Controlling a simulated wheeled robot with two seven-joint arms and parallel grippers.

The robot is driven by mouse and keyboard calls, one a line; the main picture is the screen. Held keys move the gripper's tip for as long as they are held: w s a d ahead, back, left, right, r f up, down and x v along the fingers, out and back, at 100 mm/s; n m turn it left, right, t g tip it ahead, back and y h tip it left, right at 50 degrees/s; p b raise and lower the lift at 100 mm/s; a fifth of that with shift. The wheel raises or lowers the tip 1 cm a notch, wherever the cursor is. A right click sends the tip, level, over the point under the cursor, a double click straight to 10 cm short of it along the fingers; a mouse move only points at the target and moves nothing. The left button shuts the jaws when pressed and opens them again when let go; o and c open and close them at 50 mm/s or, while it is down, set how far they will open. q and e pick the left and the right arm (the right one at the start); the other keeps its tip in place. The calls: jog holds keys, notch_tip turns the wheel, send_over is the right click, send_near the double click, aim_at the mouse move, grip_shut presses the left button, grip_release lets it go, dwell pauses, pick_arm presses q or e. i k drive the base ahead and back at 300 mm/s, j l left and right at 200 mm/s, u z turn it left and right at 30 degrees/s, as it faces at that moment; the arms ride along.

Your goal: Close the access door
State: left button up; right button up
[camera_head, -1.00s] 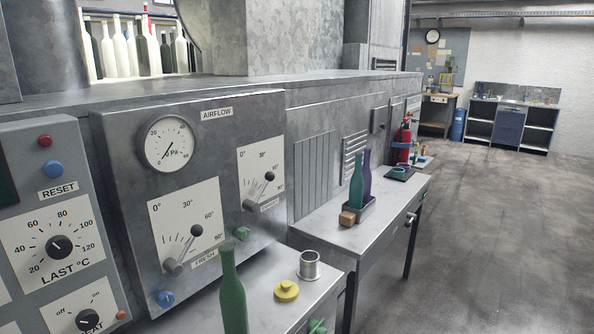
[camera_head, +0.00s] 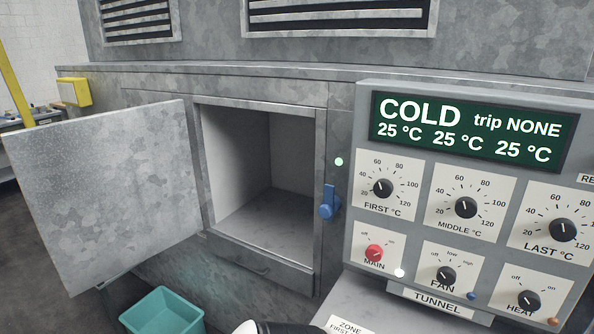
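The access door (camera_head: 105,190) is a mottled grey metal panel. It stands wide open, swung out to the left of its square opening (camera_head: 262,175). The chamber behind the opening looks empty. A blue latch handle (camera_head: 329,203) sits on the frame to the right of the opening. A dark and white rounded part, probably of my own arm, shows at the bottom edge below the opening. Neither gripper's fingers are in view.
A control panel (camera_head: 348,280) with a green display reading COLD (camera_head: 465,130) and several knobs juts out at the right. A teal bin (camera_head: 163,312) stands on the floor below the opening. A yellow box (camera_head: 75,92) and yellow post (camera_head: 15,90) are at the far left.

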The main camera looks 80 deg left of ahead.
aim_at(105, 194)
jog(key=k+j+u, duration=0.35)
jog(key=k+j, duration=1.5)
jog(key=j, duration=0.2)
jog(key=k+j+u, duration=0.1)
jog(key=j, duration=0.25)
jog(key=k+j, duration=0.1)
jog(key=j, duration=0.25)
jog(key=k+j+u, duration=0.1)
jog(key=j, duration=0.25)
jog(key=k+j, duration=0.15)
jog(key=j, duration=0.2)
jog(key=i+j, duration=0.1)
jog(key=j, duration=0.3)
jog(key=i+j+u, duration=0.1)
jog(key=j, duration=0.3)
jog(key=i+j+u, duration=0.1)
jog(key=j, duration=0.25)
jog(key=k+j+z, duration=0.15)
jog(key=j, duration=0.15)
jog(key=j+z, duration=0.15)
jog(key=j, duration=0.15)
jog(key=k, duration=0.05)
